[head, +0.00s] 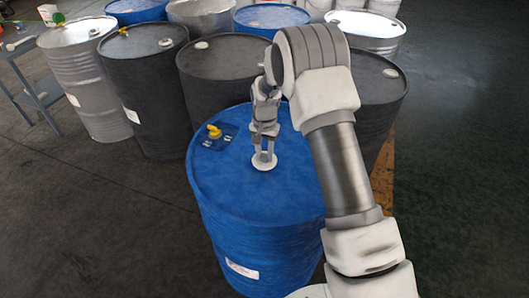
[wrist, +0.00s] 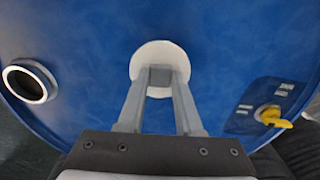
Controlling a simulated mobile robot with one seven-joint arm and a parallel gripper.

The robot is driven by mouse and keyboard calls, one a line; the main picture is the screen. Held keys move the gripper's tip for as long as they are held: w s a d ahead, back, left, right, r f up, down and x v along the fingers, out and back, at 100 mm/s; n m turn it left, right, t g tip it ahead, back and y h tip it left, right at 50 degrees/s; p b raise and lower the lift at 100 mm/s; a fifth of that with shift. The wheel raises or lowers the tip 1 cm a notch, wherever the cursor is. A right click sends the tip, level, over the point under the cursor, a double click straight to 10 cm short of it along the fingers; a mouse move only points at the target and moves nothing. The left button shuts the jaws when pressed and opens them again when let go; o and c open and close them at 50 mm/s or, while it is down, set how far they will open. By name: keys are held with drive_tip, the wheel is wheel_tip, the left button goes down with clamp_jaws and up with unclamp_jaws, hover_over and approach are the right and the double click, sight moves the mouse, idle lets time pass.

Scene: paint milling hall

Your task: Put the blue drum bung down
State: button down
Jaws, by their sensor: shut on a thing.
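The bung is a white round disc (head: 262,166) at the middle of the blue drum's top (head: 225,180). My gripper (head: 264,153) points straight down with its fingers shut on the bung. In the wrist view the bung (wrist: 158,50) shows as a white disc around the fingertips (wrist: 160,76), over the blue lid. I cannot tell whether it touches the lid or hangs just above it. An open hole with a white rim (wrist: 30,80) is at the left of the wrist view, apart from the bung. My arm hides that part of the lid in the head view.
A yellow tap (head: 214,131) stands on the lid's left part by a dark label; it also shows in the wrist view (wrist: 272,116). Black drums (head: 145,65) and a grey steel drum (head: 85,70) stand close behind. A small table (head: 35,85) is far left. Floor at left is clear.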

drive_tip(key=shift+f, duration=0.15)
drive_tip(key=c, duration=0.6)
unclamp_jaws()
